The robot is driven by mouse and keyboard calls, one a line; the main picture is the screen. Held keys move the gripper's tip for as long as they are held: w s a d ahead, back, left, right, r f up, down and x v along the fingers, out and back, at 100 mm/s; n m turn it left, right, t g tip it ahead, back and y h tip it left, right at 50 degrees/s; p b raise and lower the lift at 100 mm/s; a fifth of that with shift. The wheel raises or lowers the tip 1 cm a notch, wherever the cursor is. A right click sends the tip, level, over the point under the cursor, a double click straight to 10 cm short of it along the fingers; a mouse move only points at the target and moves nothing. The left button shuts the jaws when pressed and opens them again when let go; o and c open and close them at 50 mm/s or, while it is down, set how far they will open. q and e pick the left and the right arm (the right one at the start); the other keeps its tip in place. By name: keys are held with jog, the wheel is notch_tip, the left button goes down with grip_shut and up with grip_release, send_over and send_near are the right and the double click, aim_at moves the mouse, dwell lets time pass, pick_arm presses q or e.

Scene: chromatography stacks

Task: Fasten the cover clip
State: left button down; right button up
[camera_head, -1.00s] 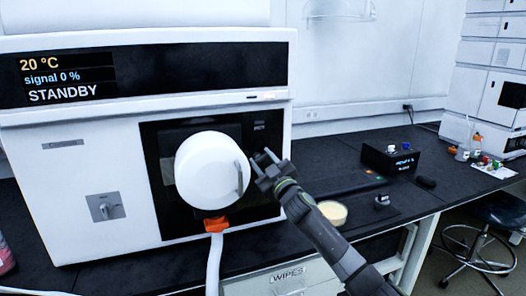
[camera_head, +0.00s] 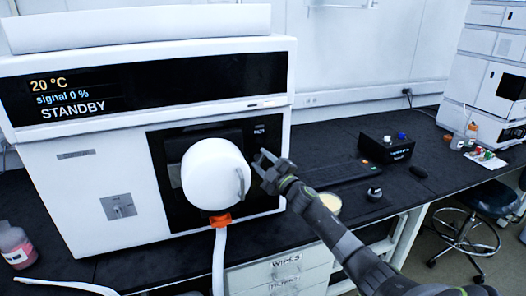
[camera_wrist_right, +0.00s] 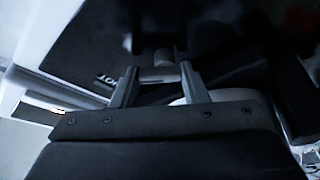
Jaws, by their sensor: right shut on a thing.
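The white round cover (camera_head: 212,174) sits on the dark front panel of the instrument. A thin grey clip (camera_head: 241,182) shows at the cover's right edge. My right gripper (camera_head: 261,164) is just right of the clip, its fingers pointing at the panel. In the right wrist view its two fingers (camera_wrist_right: 160,82) stand either side of a small grey piece (camera_wrist_right: 163,60), dim and blurred, which looks like the clip. Whether the clip is latched cannot be told. My left gripper is not in view.
An orange fitting (camera_head: 221,220) with a white hose (camera_head: 219,262) hangs below the cover. A pink bottle (camera_head: 15,245) stands at left. A black box (camera_head: 386,147) and a yellowish dish (camera_head: 329,203) lie on the dark bench at right.

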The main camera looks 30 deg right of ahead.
jog(key=n+p, duration=0.1)
jog(key=p, duration=0.1)
jog(key=n+g+p, duration=0.1)
jog(key=n+p, duration=0.1)
jog(key=n+y+p, duration=0.1)
jog(key=p, duration=0.2)
jog(key=shift+a+r+n+g, duration=0.1)
jog(key=shift+r+n+g, duration=0.25)
jog(key=shift+n+g, duration=0.05)
jog(key=shift+f+n+g+p, duration=0.2)
jog(key=shift+n+g+p, duration=0.2)
jog(key=shift+n+p, duration=0.85)
jog(key=shift+f, duration=0.1)
jog(key=o, duration=1)
jog(key=s+d+b, duration=0.1)
jog(key=s, duration=0.4)
jog(key=s+b, duration=0.2)
jog(key=s, duration=0.4)
jog(key=s+d+b, duration=0.1)
jog(key=s+b, duration=0.1)
jog(key=s, duration=0.4)
jog(key=shift+d, duration=0.3)
